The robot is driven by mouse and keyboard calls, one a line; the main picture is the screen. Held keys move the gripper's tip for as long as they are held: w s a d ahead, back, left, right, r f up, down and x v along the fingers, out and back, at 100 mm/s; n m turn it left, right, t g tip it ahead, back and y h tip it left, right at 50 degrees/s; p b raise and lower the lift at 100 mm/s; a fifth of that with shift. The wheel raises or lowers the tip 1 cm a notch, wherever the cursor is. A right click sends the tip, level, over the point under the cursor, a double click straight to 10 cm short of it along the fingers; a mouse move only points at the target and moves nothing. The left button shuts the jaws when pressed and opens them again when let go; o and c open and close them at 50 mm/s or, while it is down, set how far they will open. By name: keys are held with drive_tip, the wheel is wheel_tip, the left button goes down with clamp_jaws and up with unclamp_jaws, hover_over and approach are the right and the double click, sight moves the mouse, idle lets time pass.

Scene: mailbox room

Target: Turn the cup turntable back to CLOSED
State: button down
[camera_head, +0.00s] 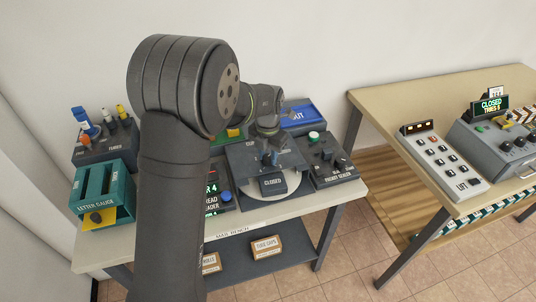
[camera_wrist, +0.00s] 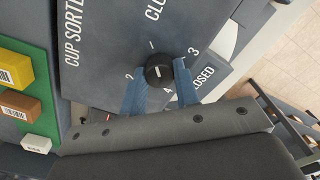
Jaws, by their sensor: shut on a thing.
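The cup sorter (camera_head: 245,158) is a dark grey unit on the bench, with a pale round disc (camera_head: 248,196) showing at its front and a "CLOSED" plate (camera_head: 272,183). In the wrist view its panel (camera_wrist: 95,60) reads "CUP SORTER". A black round knob (camera_wrist: 159,74) with a white pointer line sits among marks 1 to 4. The line points roughly toward the 1 mark. My gripper (camera_wrist: 160,72) has its blue fingers on both sides of the knob and is shut on it. In the head view my gripper (camera_head: 270,157) is over the sorter, its fingertips partly hidden.
A teal letter gauge (camera_head: 103,195) stands left, and a dark unit with knobs (camera_head: 327,160) stands right of the sorter. A second table (camera_head: 430,92) at right carries a button panel (camera_head: 440,160) and a grey machine with a "CLOSED" display (camera_head: 490,105).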

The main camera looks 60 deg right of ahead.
sight(268, 156)
drive_tip(key=shift+r+n, duration=0.1)
drive_tip(key=shift+n, duration=0.4)
idle(0.3)
drive_tip(key=c, duration=1.1)
unclamp_jaws()
wheel_tip(268, 156, up, 17)
drive_tip(key=shift+r, duration=0.2)
drive_tip(key=shift+f, duration=0.1)
wheel_tip(268, 156, down, 17)
drive_tip(key=shift+f, duration=0.2)
